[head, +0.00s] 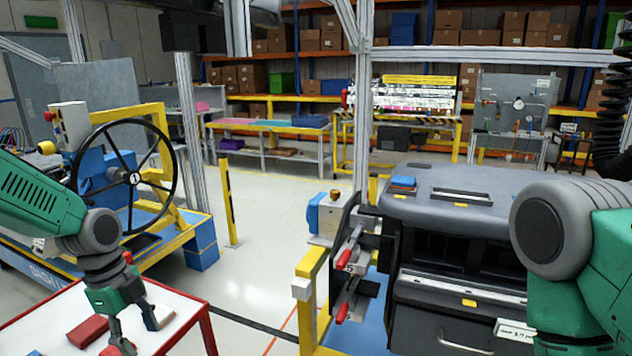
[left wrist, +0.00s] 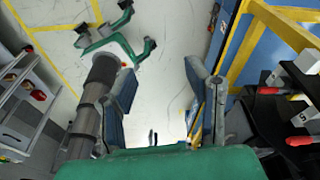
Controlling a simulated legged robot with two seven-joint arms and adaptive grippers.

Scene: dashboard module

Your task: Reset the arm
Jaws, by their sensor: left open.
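My left arm comes in from the left in the head view, with its green and grey links bent downward. My left gripper (head: 138,332) points down over the white, red-edged table at the lower left. Its fingers are spread apart, with nothing visible held between them. In the left wrist view the two fingers of the left gripper (left wrist: 162,112) stand wide apart, with pale floor between them. My right arm (head: 570,245) shows as a grey joint and green link at the right edge of the head view. Its gripper is out of view.
A red block (head: 88,332) lies on the white table (head: 185,308) beside my left gripper. A black steering wheel (head: 125,180) stands behind that arm. The grey dashboard module (head: 465,190) stands at right, with red-handled clamps (head: 347,260) on its left side.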

